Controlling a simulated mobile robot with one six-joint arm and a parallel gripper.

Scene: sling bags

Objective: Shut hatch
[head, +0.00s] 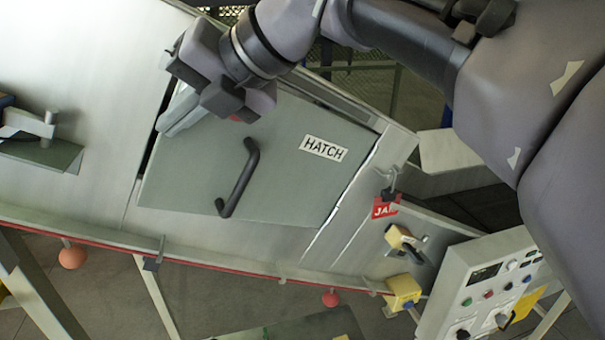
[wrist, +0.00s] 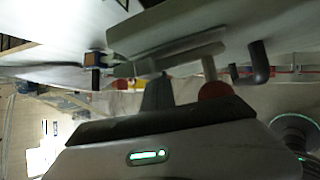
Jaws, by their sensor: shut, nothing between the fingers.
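The hatch (head: 290,180) is a flat grey-green panel with a white "HATCH" label and a black bar handle (head: 238,178). It lies nearly flat with the pale sloping surface. A dark gap shows along its left edge and a bright strip along its right edge; I cannot tell whether it is fully closed. My gripper (head: 180,113) is shut and empty at the hatch's upper left corner; I cannot tell whether it touches. In the wrist view the hatch panel (wrist: 190,25) is above my gripper (wrist: 157,92), with the handle (wrist: 252,64) to the right.
A control box (head: 485,285) with knobs and buttons stands at lower right. A red tag (head: 385,207) and a yellow latch-like part (head: 402,240) are right of the hatch. A small shelf with a clamp (head: 40,140) is at left. A red-edged rail (head: 210,267) runs below.

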